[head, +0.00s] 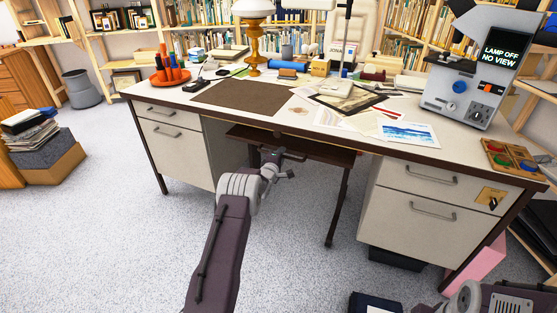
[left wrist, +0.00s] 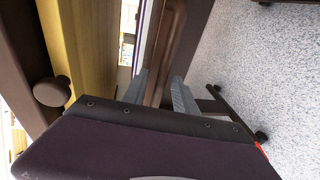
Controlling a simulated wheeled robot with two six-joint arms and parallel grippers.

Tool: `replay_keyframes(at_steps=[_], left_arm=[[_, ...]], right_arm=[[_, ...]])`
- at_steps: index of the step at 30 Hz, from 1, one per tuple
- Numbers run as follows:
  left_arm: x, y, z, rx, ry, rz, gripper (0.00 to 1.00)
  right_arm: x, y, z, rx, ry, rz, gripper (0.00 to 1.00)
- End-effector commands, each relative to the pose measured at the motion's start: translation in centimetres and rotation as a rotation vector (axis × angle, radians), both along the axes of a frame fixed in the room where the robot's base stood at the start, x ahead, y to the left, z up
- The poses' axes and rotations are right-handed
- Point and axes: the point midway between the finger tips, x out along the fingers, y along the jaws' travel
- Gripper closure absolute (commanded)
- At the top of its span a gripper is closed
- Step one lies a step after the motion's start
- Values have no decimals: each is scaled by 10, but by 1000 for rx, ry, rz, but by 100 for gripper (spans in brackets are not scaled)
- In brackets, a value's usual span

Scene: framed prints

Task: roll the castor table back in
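The castor table (head: 312,150) is a low dark-brown top on thin dark legs, standing in the knee space of the desk and partly under it. The desk and my left arm hide parts of it. My left gripper (head: 283,160) is at the table's front edge. In the left wrist view, the two grey fingers (left wrist: 160,92) are apart, with the brown table edge (left wrist: 180,50) running between and beyond them. I cannot tell whether they touch it.
The white desk (head: 410,160) has drawer blocks on both sides of the knee space. Papers, a lamp (head: 254,40) and a grey device (head: 468,85) stand on top. A pink object (head: 478,270) is by the right block. The carpet in front is largely clear.

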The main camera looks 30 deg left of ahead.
Motion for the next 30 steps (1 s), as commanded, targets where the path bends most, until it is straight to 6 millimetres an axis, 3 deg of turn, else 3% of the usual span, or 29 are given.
replay_keyframes(at_steps=[9,15,30], left_arm=[[-51,-7,16,-1,3,2,66],[-74,-11,15,0,-1,1,66],[-80,-12,18,0,-1,1,66]], right_arm=[[0,0,28,0,0,0,58],[0,0,16,0,0,0,58],[0,0,16,0,0,0,58]])
